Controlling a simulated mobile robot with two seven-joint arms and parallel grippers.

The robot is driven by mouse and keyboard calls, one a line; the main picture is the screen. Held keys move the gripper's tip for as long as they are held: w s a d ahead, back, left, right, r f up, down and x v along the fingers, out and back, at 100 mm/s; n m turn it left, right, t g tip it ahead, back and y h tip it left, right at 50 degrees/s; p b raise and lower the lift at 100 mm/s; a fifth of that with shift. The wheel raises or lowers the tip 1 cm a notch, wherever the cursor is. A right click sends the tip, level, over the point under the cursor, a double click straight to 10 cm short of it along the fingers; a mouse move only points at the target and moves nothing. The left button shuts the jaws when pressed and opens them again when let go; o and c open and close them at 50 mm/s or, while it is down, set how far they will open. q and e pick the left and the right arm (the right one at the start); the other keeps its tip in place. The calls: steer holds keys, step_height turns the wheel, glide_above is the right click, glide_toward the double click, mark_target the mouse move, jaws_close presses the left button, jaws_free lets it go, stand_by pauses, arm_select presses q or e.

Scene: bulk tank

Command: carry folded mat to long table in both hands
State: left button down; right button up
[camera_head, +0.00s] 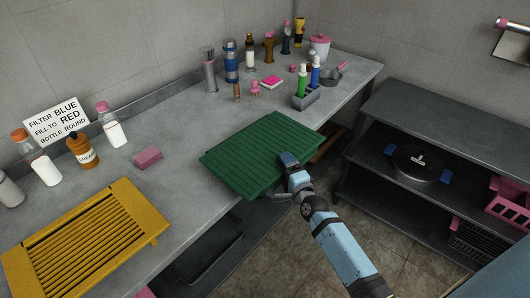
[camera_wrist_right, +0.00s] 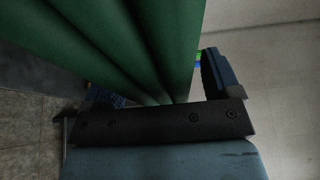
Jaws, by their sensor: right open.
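The folded mat is a green ribbed slab (camera_head: 258,153) lying on the grey long table (camera_head: 190,185), with its near edge out at the table's front edge. My right gripper (camera_head: 288,170) is at the mat's near right edge. In the right wrist view the green mat (camera_wrist_right: 130,45) fills the upper left, and the open right gripper (camera_wrist_right: 155,95) has its fingers to either side of the mat's edge. Whether a finger touches the mat I cannot tell. My left gripper is in neither view.
A yellow slatted rack (camera_head: 88,240) lies left on the table. A dark shelf unit (camera_head: 430,125) with a round lidded pot (camera_head: 417,163) is at right. Tiled floor (camera_head: 290,245) lies between.

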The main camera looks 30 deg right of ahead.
steer(key=c, duration=1.5)
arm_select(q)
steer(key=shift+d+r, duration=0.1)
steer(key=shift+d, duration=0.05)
arm_select(e)
steer(key=shift+r, duration=0.1)
jaws_close()
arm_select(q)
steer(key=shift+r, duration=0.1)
arm_select(e)
steer(key=shift+r, duration=0.1)
